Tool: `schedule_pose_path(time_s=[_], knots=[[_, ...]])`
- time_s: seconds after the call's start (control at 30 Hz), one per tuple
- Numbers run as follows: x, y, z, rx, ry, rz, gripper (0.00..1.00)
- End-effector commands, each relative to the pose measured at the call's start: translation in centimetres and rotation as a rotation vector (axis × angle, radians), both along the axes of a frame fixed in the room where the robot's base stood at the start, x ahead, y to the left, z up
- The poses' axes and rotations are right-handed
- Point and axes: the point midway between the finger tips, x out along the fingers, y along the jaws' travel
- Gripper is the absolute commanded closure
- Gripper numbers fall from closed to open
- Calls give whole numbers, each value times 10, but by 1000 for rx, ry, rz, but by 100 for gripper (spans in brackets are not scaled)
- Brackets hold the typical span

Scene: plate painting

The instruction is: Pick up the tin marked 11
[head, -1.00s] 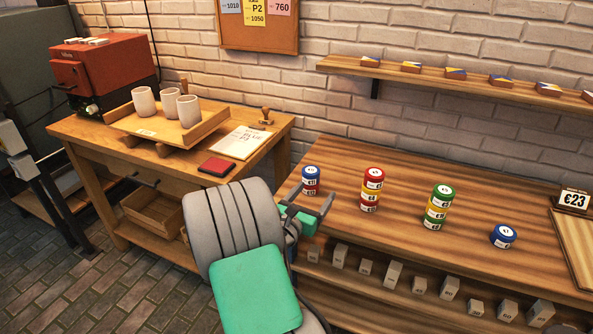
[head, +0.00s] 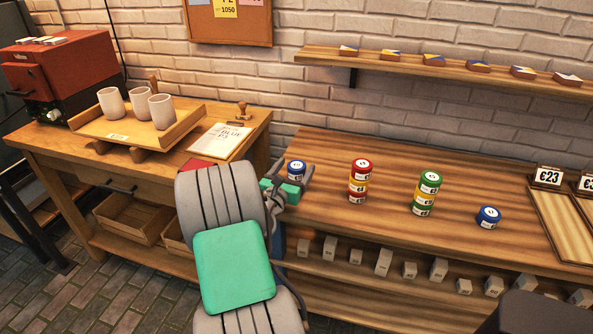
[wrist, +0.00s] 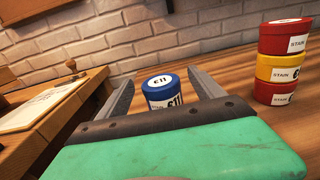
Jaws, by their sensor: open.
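A blue tin (wrist: 162,88) with a white lid label and a side label that reads like 11 stands on the wooden bench. It shows between my fingers in the wrist view, and its lower part is hidden by my gripper. In the head view the blue tin (head: 296,169) is at the bench's left end. My gripper (wrist: 160,80) is open and empty, its two fingers pointing toward the tin, one on each side. In the head view my gripper (head: 291,178) is close to the tin and partly covers it; contact cannot be told.
Right of the tin stand a stack with red and yellow tins (head: 359,180), a stack with green and yellow tins (head: 426,193) and a lone blue tin (head: 488,217). A side table (head: 150,165) with a cup tray (head: 180,134) is at left. A brick wall is behind.

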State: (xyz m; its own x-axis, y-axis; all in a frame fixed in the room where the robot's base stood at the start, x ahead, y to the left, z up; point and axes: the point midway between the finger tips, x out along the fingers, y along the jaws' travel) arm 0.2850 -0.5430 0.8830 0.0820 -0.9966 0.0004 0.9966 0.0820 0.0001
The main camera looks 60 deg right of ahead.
Motion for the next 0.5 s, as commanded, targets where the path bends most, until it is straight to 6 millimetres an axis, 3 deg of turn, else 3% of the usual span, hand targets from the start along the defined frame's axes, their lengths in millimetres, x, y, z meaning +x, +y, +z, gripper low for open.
schedule_pose_path(time_s=[0.07, 0.5], knots=[[0, 0, 0, 0, 0, 0, 24], [0, 1, 0, 0, 0, 0, 60]])
